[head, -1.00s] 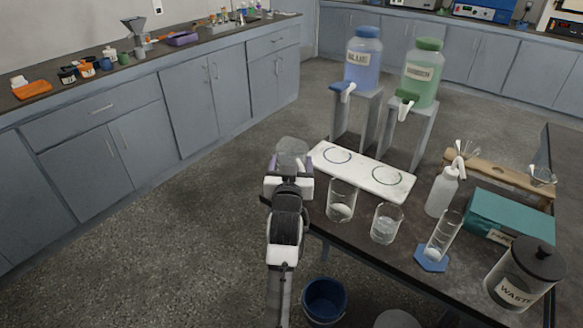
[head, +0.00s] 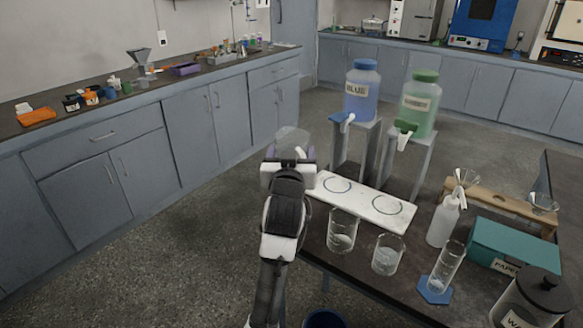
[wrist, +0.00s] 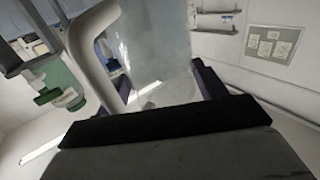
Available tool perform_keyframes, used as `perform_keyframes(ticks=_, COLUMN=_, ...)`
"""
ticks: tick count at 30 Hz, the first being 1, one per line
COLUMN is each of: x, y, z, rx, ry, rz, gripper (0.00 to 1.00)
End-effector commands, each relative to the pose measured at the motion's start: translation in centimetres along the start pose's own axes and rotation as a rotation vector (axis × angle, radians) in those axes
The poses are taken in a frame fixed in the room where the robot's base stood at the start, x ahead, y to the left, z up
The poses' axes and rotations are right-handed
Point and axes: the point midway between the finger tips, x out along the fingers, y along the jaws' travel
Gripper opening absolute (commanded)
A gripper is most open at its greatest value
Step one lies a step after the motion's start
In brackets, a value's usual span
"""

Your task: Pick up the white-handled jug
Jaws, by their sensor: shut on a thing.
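The white-handled jug has a clear, see-through body (head: 292,139) and shows in the head view just left of the white mat, above table height. In the wrist view its clear body (wrist: 155,45) fills the upper middle, with the curved white handle (wrist: 88,55) on its left. My gripper (head: 288,160) is shut on the jug; one dark finger shows beside the jug's body in the wrist view. The exact contact is partly hidden by the gripper.
A white mat (head: 362,207) with two rings lies on the dark table, below the blue (head: 361,95) and green (head: 419,107) dispensers on stands. Two beakers (head: 342,231) (head: 387,254), a cylinder (head: 447,265) and a waste jar (head: 532,298) stand nearer. Open floor lies left.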

Motion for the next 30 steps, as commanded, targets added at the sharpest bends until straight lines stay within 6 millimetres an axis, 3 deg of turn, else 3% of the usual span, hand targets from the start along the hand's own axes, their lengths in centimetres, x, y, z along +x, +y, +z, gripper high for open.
perform_keyframes(ticks=4, x=-0.1, y=0.1, z=-2.1, rx=0.002, ry=0.008, rz=0.001, gripper=0.3)
perform_keyframes(ticks=15, x=-0.1, y=0.1, z=-5.2, rx=0.001, ry=0.006, rz=0.001, gripper=0.3)
perform_keyframes(ticks=24, x=0.0, y=0.0, z=-6.5, rx=0.0, ry=0.004, rz=0.001, gripper=0.3)
perform_keyframes(ticks=30, x=0.5, y=0.0, z=-6.0, rx=-0.001, ry=0.003, rz=0.005, gripper=0.3)
